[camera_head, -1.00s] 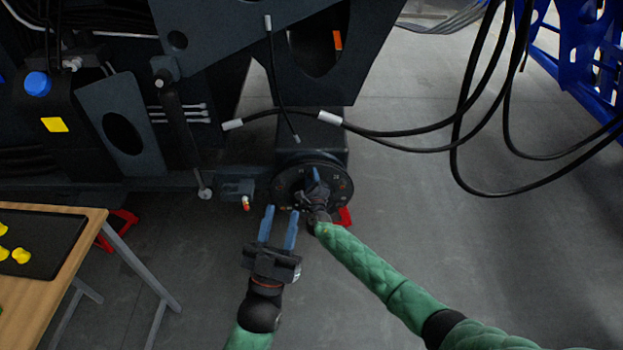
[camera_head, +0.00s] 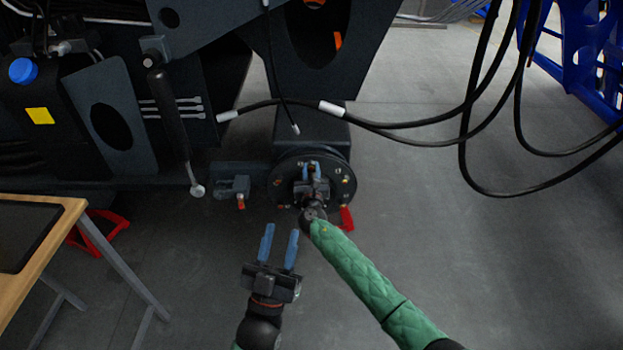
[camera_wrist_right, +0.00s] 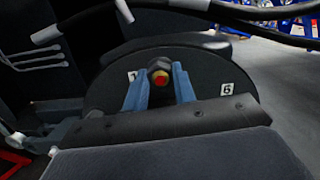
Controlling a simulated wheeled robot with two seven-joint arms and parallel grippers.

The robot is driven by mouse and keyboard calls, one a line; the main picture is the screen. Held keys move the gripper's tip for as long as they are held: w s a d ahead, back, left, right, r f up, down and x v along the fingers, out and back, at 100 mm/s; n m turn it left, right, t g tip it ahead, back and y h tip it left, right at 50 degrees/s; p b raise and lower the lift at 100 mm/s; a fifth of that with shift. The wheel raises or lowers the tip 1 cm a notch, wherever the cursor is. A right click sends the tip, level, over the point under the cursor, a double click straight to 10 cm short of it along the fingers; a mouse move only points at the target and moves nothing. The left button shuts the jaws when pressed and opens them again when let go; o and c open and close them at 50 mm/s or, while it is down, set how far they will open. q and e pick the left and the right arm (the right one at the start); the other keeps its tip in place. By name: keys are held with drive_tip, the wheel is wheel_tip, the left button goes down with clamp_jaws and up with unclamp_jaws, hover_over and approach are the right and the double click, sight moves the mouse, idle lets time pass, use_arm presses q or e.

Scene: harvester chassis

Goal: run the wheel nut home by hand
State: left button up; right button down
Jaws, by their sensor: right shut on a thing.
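The round dark wheel hub (camera_head: 342,178) faces me at the lower end of the chassis, with small numbered labels and studs around its face. My right gripper (camera_head: 309,168) is in front of the hub's face, fingers pointing at it. In the right wrist view, the blue fingers (camera_wrist_right: 160,80) are closed on a wheel nut (camera_wrist_right: 159,71), a dark nut with a yellow ring and red centre, near the top of the hub (camera_wrist_right: 217,78). How far the nut sits from the hub face is unclear. My left gripper (camera_head: 280,230) is open and empty, below and left of the hub.
A wooden bench (camera_head: 62,232) with a dark tray (camera_head: 25,232) stands at the left. A dark lever (camera_head: 170,115) hangs left of the hub. Black hoses (camera_head: 420,145) loop above right. A red piece (camera_head: 346,218) is by the hub's lower right. Floor to the right is clear.

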drive_tip(key=shift+f+m+h+b, duration=0.2)
drive_tip(key=shift+m+h+b, duration=0.2)
drive_tip(key=shift+m+b, duration=0.7)
drive_tip(key=c, duration=1.3)
unclamp_jaws()
drive_tip(key=shift+w+r+p, duration=0.1)
drive_tip(key=shift+r+p, duration=0.25)
drive_tip(key=shift+p, duration=0.2)
drive_tip(key=shift+o, duration=1.2)
use_arm(q)
wheel_tip(320, 180, down, 2)
drive_tip(key=shift+f, duration=0.1)
use_arm(e)
drive_tip(key=shift+f, duration=0.1)
use_arm(q)
drive_tip(key=shift+r+p, duration=0.85)
drive_tip(key=shift+r, duration=0.05)
use_arm(e)
drive_tip(key=shift+s, duration=2.55)
